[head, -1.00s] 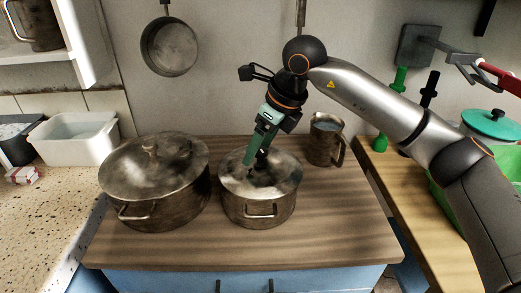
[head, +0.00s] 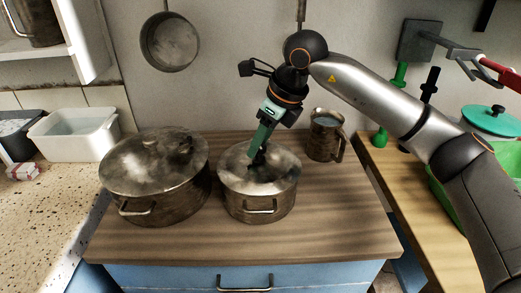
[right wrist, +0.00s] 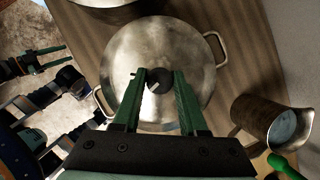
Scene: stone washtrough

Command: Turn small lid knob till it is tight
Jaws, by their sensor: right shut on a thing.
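The small pot (head: 258,205) stands on the wooden counter with its metal lid (head: 284,172) on. My right gripper (head: 256,158) points down at the lid's centre in the head view. In the right wrist view, the dark round lid knob (right wrist: 159,81) sits between the two green fingers of my right gripper (right wrist: 159,76), which is shut on it. A light mark shows on the knob's top. My left gripper (right wrist: 45,60) shows only in the right wrist view, at the left, empty with its fingers apart.
A larger lidded pot (head: 160,205) stands close to the left of the small pot. A metal jug (head: 323,138) stands behind to the right. A pan (head: 169,42) hangs on the wall. The wooden counter (head: 330,215) is clear in front and to the right.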

